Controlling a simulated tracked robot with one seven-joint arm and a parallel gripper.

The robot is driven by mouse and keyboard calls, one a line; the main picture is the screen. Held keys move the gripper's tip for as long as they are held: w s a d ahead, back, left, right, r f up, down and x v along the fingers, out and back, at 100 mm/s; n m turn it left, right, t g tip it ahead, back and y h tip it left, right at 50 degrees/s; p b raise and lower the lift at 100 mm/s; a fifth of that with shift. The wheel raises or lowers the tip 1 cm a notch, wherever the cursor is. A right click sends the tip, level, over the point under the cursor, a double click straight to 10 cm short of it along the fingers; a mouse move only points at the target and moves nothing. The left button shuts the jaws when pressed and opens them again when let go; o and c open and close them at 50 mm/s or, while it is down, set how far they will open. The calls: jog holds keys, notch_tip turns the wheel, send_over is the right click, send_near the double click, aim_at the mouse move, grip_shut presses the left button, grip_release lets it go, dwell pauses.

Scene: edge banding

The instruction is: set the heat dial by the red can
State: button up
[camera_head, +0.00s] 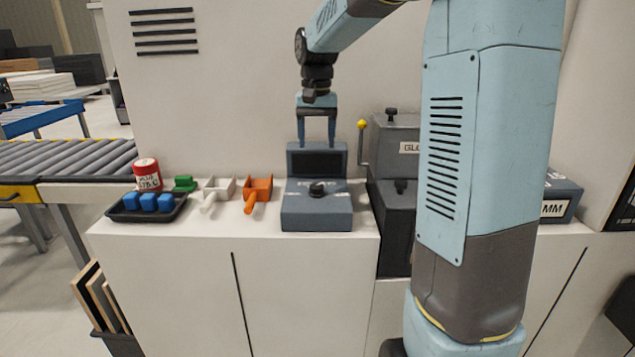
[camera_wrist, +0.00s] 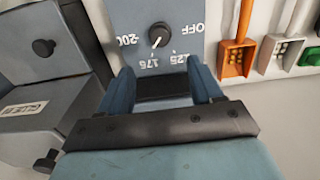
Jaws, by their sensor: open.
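The heat dial (camera_head: 317,188) is a black knob on top of a grey-blue control box (camera_head: 316,217), which has an upright dark-faced panel behind it. In the wrist view the dial (camera_wrist: 160,36) shows a white pointer mark, with OFF, 125, 175 and 200 around it upside down. The mark appears to lie toward 175, but the exact setting is unclear. The red can (camera_head: 147,175) stands upright at the left, its white label too small to read surely. My gripper (camera_head: 317,140) is open and empty, above and behind the dial; its fingers (camera_wrist: 160,80) are apart from the knob.
A dark tray (camera_head: 125,216) with blue blocks, a green piece (camera_head: 185,184), a white scoop (camera_head: 215,192) and an orange scoop (camera_head: 259,190) sit left of the box. A grey machine with a yellow-knobbed lever (camera_head: 362,125) stands close on the right. The counter's front strip is clear.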

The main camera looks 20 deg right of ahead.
aim_at(317, 186)
notch_tip(317, 186, down, 12)
jog(key=shift+f, duration=0.25)
dwell(0.4)
jog(key=c, duration=1.1)
